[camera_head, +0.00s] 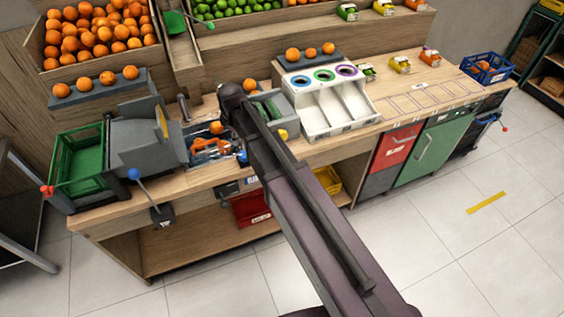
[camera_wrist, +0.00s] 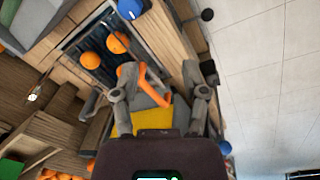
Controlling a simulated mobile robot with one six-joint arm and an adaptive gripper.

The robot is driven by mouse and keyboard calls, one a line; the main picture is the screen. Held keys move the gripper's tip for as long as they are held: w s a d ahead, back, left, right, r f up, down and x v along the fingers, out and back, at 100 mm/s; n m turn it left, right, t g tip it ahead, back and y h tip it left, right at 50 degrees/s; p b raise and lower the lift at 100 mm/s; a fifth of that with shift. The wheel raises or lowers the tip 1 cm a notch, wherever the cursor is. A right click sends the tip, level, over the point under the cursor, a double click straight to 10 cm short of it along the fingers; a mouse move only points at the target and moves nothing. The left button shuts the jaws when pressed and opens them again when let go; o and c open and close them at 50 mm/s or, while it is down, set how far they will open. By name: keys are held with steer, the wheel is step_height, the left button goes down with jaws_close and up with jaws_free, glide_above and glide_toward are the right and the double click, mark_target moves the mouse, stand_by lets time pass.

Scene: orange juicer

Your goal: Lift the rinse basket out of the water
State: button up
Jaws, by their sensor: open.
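The rinse basket (camera_head: 208,147) shows as orange bars in the counter basin, just left of my arm, with an orange lying at it. In the wrist view, two oranges (camera_wrist: 92,60) lie over the dark basin (camera_wrist: 82,75). A bent orange bar (camera_wrist: 150,82), which looks like the basket's handle, shows between the fingers, nearer the left one. My gripper (camera_wrist: 168,80) is open, its fingers apart on either side of the bar. I cannot tell whether a finger touches it. In the head view the fingers are hidden behind my arm.
A grey juicer block (camera_head: 145,143) and a green crate (camera_head: 80,160) stand left of the basin. A white bin unit (camera_head: 330,105) stands to the right. A lever with a blue knob (camera_head: 134,174) sticks out at the front.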

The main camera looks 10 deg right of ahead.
steer(key=s+d+f+m+b, duration=0.2)
steer(key=s+d+m, duration=0.2)
steer(key=d, duration=0.3)
steer(key=s+d+f+m+b, duration=0.3)
steer(key=d+m, duration=0.1)
steer(key=d, duration=0.3)
steer(key=shift+s+d+f+g, duration=0.15)
steer(key=shift+s+f+g, duration=0.2)
steer(key=shift+g, duration=0.05)
steer(key=s+d+f+m+b, duration=0.1)
steer(key=s+d+m, duration=0.6)
steer(key=s+d, duration=0.2)
steer(key=shift+d+g, duration=0.2)
steer(key=shift+g, duration=0.2)
steer(key=shift+f, duration=0.1)
stand_by(2.0)
